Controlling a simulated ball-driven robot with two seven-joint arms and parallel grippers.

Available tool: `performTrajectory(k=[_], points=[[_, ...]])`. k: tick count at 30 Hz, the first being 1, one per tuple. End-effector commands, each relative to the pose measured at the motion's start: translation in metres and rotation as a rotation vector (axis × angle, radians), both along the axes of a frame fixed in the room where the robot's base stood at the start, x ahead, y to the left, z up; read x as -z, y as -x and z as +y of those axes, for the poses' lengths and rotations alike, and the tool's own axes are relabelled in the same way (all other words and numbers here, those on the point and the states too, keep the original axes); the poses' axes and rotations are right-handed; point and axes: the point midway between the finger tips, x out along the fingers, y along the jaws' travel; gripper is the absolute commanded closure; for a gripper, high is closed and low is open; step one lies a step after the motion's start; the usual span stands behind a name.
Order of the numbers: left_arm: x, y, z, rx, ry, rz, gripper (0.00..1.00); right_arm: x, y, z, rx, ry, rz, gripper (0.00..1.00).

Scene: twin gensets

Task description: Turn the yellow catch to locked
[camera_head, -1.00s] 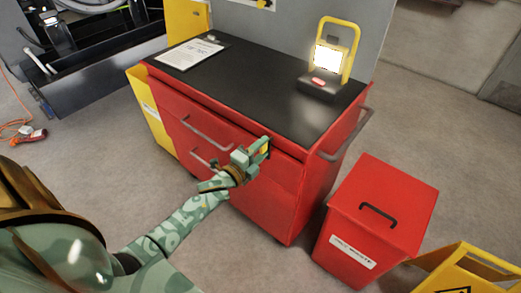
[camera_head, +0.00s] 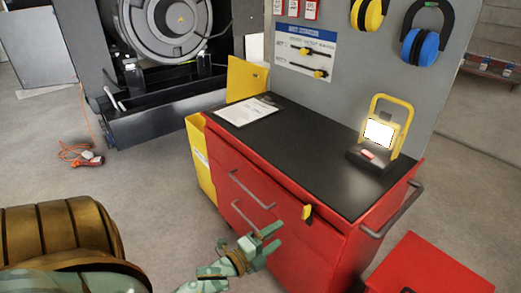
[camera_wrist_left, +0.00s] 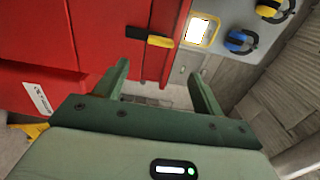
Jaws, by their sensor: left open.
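The yellow catch (camera_head: 308,212) is on the front of the red cabinet (camera_head: 335,250), just under the black top, near its right corner. It looks roughly upright in the head view. In the left wrist view the yellow catch (camera_wrist_left: 160,41) lies in line with a black piece, beyond my fingertips. My left gripper (camera_head: 275,238) is below and left of the catch in the head view, apart from it. In the left wrist view my left gripper (camera_wrist_left: 158,72) is open with nothing between its fingers. My right gripper is not in view.
A lit work lamp (camera_head: 379,133) and a paper sheet (camera_head: 246,111) rest on the black top (camera_head: 310,160). A grey handle bar (camera_head: 393,212) sticks out at the cabinet's right side. A red bin (camera_head: 430,268) stands at the lower right. Two drawer handles are on the front.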

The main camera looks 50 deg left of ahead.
Motion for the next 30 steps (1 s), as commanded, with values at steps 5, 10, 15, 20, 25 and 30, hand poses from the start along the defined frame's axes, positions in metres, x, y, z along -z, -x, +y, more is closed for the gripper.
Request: performTrajectory(k=[5,10,15,20,25,30], points=[[0.0,0.032,0.003,0.0,-0.001,0.001,0.31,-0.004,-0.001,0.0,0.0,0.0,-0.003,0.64],[0.0,0.045,0.003,0.0,-0.002,0.0,0.31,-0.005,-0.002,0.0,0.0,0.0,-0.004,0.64],[0.0,0.046,0.003,0.0,-0.002,0.0,0.31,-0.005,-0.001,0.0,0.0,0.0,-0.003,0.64],[0.0,0.045,0.004,0.0,-0.002,0.0,0.31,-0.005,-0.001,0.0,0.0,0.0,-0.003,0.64],[0.0,0.045,0.004,0.0,-0.002,0.0,0.31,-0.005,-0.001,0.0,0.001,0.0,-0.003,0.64],[0.003,0.045,0.005,-0.006,0.05,0.015,0.31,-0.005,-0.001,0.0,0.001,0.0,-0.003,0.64]])
